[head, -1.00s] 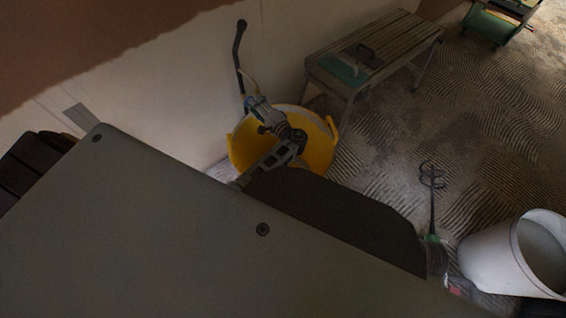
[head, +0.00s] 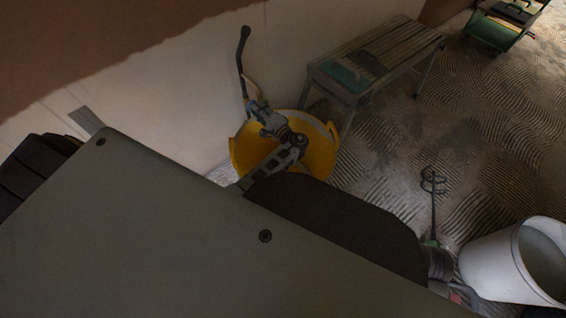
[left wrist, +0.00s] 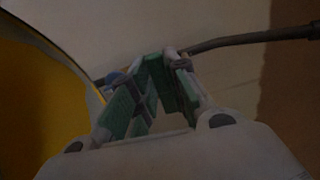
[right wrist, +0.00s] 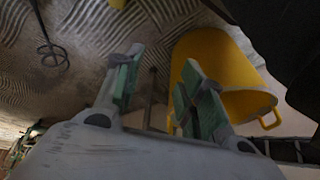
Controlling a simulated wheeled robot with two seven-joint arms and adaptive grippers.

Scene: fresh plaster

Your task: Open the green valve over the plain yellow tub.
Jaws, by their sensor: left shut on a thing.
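The plain yellow tub (head: 318,160) stands on the floor against the wall; its yellow side (left wrist: 35,110) fills the left of the left wrist view. A dark bent pipe (head: 242,60) rises on the wall behind it. My left gripper (head: 257,108) is at the pipe's lower end, over the tub's back left rim. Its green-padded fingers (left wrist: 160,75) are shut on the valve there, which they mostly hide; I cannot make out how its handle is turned. My right gripper (right wrist: 160,85) is open and empty, with the tub (right wrist: 225,65) beyond its fingers.
A slatted bench (head: 385,55) with a green-based tool (head: 343,75) stands right of the tub. A white bucket (head: 490,262) and a mixing paddle (head: 433,200) are at lower right. A green item (head: 500,28) stands at top right. Ridged floor lies open between them.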

